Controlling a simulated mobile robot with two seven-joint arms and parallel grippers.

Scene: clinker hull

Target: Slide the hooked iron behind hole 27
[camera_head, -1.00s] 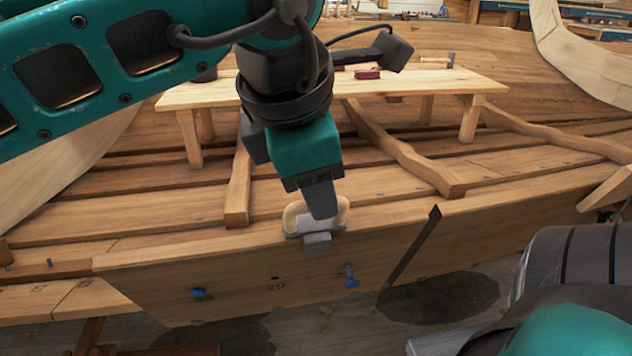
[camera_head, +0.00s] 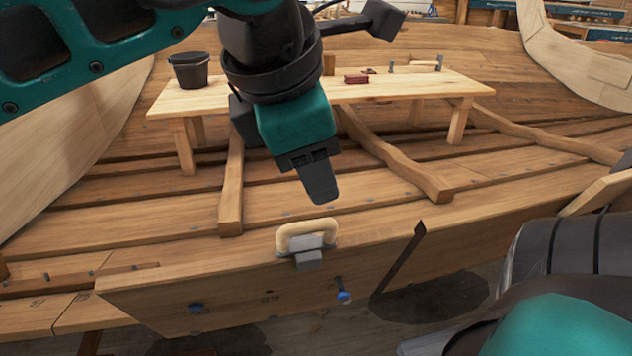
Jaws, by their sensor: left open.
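The hooked iron (camera_head: 309,259) has a pale wooden loop handle and a grey metal block. It hangs over the top edge of the upright plank (camera_head: 220,290), handle up. My left gripper (camera_head: 320,187) is open and empty, just above the handle and apart from it. A small dark hole with a number mark (camera_head: 269,295) below it is on the plank face, left of and below the iron. The number is too small to read surely. My right gripper is out of view.
A wooden bench (camera_head: 400,92) stands behind, with a dark bucket (camera_head: 190,71), a red block (camera_head: 356,78) and a hammer on it. A dark slanted strip (camera_head: 398,263) crosses the plank right of the iron. My right arm fills the lower right.

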